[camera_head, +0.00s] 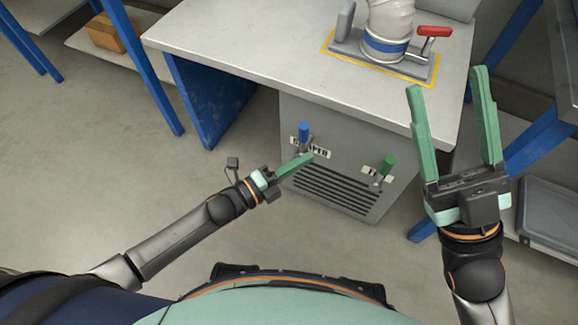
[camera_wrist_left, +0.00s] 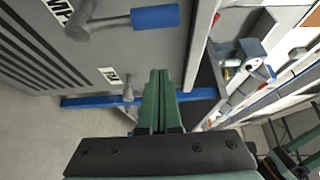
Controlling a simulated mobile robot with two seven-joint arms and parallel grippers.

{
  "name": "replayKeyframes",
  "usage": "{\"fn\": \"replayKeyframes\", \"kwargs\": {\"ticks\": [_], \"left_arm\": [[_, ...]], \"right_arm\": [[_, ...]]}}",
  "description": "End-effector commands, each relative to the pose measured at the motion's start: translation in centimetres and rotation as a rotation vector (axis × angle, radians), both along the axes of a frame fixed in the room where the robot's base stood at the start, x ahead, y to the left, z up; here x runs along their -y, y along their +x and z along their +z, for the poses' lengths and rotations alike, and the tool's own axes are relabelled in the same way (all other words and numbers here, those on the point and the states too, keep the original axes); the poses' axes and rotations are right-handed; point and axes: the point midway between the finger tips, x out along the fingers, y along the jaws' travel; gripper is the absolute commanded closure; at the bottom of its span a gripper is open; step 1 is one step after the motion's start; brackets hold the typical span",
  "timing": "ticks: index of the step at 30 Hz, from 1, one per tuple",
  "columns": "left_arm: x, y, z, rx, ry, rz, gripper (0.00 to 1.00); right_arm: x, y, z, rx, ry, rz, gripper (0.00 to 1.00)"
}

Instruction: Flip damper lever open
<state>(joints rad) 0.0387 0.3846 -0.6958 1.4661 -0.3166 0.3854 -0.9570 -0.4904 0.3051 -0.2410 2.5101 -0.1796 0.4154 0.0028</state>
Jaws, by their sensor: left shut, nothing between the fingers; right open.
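The damper lever with a blue handle (camera_head: 303,131) is on the grey cabinet front beside a label partly covered, ending in "PER". Its handle points up in the head view. In the left wrist view the blue handle (camera_wrist_left: 155,17) is at the top, beyond my fingers. My left gripper (camera_head: 310,157) is shut and empty, its green fingertips just below the lever in the head view. The shut fingers also show in the left wrist view (camera_wrist_left: 160,75); I see no contact with the lever. My right gripper (camera_head: 448,80) is open and empty at the right, over the table edge.
A second lever with a green handle (camera_head: 388,163) sits to the right on the cabinet (camera_head: 335,125), above a vent grille (camera_head: 330,193). The table (camera_head: 250,45) carries a duct (camera_head: 390,25) and a red-handled lever (camera_head: 434,31). Blue table legs (camera_head: 215,105) stand left of the cabinet.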

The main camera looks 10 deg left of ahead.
Motion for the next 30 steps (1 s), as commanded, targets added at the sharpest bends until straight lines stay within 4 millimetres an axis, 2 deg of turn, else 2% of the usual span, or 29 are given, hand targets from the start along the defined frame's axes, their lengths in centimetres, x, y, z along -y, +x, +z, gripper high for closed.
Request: {"fn": "replayKeyframes", "kwargs": {"ticks": [6, 7, 10, 15, 30], "left_arm": [[3.6, 3.2, -0.2, 0.003, -0.002, 0.000, 1.00], [3.6, 3.6, -0.2, 0.002, 0.001, 0.001, 1.00], [1.7, 4.2, -0.3, 0.000, 0.006, 0.002, 1.00], [0.4, 4.9, -0.1, -0.001, 0.001, 0.000, 1.00], [0.0, 5.0, 0.0, -0.003, -0.004, 0.001, 1.00]], "right_arm": [[-0.1, 0.1, -1.9, -0.016, 0.009, 0.012, 0.35], [-0.1, 0.1, -2.0, -0.019, 0.007, 0.013, 0.35], [-0.2, 0.1, -2.3, -0.020, 0.001, 0.013, 0.35], [-0.3, 0.1, -2.7, -0.018, -0.005, 0.013, 0.35], [-0.3, 0.1, -2.6, -0.017, -0.006, 0.012, 0.35]]}}
